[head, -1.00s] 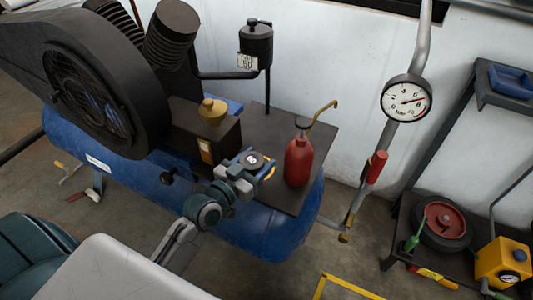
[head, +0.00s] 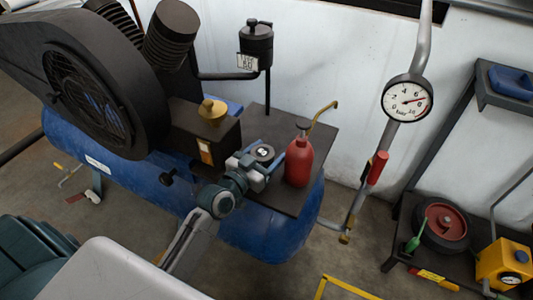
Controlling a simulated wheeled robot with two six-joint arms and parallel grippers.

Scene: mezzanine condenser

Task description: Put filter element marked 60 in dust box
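My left gripper (head: 256,164) is over the compressor's dark top plate (head: 318,146), just left of a red oil bottle (head: 299,161). A dark round disc with a pale centre shows on top of it; I cannot tell whether it is part of the gripper or something held. The fingertips are too small and covered to judge. A black canister (head: 257,43) stands on a pipe at the back, with a small pale tag (head: 247,62) that seems to read 60. I cannot make out a separate filter element or a dust box. My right gripper is not in view.
The blue compressor tank (head: 265,232) and black belt guard (head: 70,75) fill the left. A pipe with a gauge (head: 407,99) and red-handled valve (head: 377,167) rises at right. Beyond it, a low shelf holds a red-hubbed wheel (head: 444,222) and a yellow box (head: 503,263).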

